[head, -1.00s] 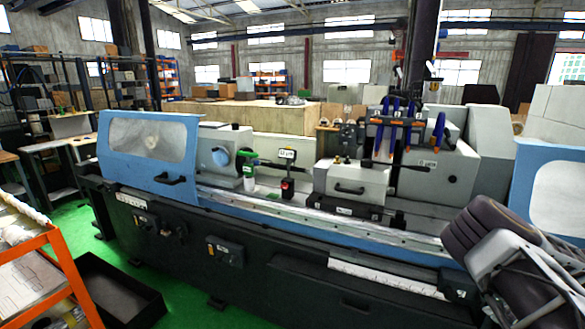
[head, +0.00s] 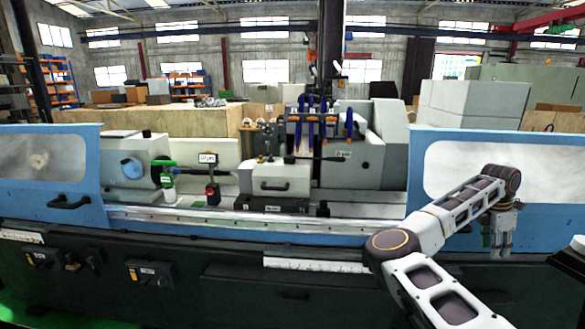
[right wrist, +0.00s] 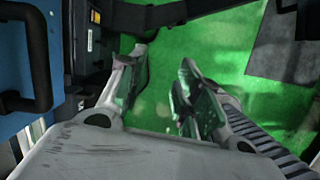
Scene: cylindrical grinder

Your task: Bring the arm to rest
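My right arm (head: 425,231) reaches up from the lower right in the head view, bent at the elbow in front of the grinder. My right gripper (head: 501,250) hangs pointing down in front of the right blue door (head: 462,152). In the right wrist view its two fingers (right wrist: 160,95) stand apart with only green floor between them, so it is open and empty. The cylindrical grinder (head: 270,220) fills the middle of the head view. My left gripper is not in view.
The left blue door (head: 45,170) covers the grinder's left end. In the right wrist view a dark door handle (right wrist: 35,60) is at the left edge. Green floor (right wrist: 190,35) lies below the gripper. A wooden crate (head: 160,119) stands behind the machine.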

